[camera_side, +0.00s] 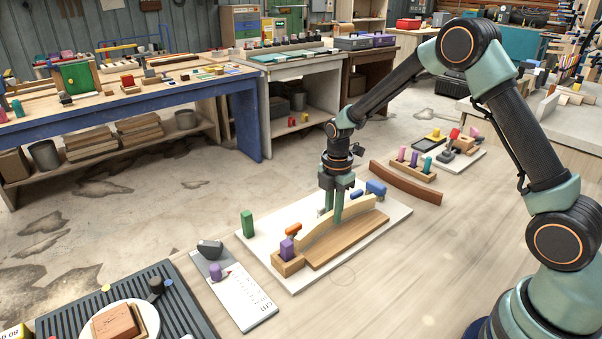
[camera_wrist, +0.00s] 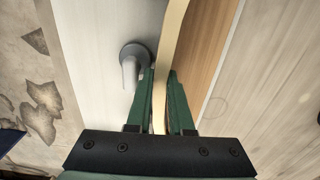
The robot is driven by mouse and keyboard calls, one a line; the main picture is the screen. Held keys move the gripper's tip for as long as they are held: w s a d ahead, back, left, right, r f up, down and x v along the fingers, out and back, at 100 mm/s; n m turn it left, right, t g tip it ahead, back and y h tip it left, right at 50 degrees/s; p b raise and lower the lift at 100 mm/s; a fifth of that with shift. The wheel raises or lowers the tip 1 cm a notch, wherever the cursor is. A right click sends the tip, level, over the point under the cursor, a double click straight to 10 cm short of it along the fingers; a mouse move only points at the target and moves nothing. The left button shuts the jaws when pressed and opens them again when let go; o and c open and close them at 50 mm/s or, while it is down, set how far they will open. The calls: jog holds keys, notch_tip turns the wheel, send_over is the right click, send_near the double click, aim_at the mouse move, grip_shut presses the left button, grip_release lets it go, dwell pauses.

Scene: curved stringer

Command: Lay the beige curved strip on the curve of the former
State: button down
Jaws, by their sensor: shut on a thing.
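The beige curved strip (camera_side: 310,233) stands on edge along the back of a brown wooden block, which looks like the former (camera_side: 345,241), on a white board (camera_side: 395,217). My gripper (camera_side: 332,217) points down and is shut on the strip near its middle. In the wrist view the strip (camera_wrist: 172,32) runs up between my two green fingers (camera_wrist: 160,82), beside the left edge of the wood (camera_wrist: 205,45). I cannot tell whether the strip touches the former's curve or is held just above it. My fingers hide part of it.
On the board are a purple peg (camera_side: 287,249), an orange-topped clamp (camera_side: 293,230), a blue block (camera_side: 376,188) and a green block (camera_side: 247,224). A grey knob (camera_wrist: 133,60) is close left of my fingers.

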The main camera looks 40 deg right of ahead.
jog(key=shift+f, duration=0.5)
jog(key=c, duration=0.7)
grip_release()
jog(key=shift+r, duration=6.05)
jog(key=s+a+r+m+t, duration=0.1)
jog(key=s+r+m+t, duration=0.1)
jog(key=s+m, duration=0.3)
jog(key=s+a+r+m+t, duration=0.1)
jog(key=s+r+m, duration=0.4)
jog(key=s+m, duration=0.1)
jog(key=s+r+m+t, duration=0.2)
jog(key=s+r+m, duration=0.1)
jog(key=s+m, duration=0.2)
jog(key=shift+s+a+r+m+t, duration=0.15)
jog(key=shift+s+a+m+t, duration=0.2)
jog(key=shift+m, duration=0.75)
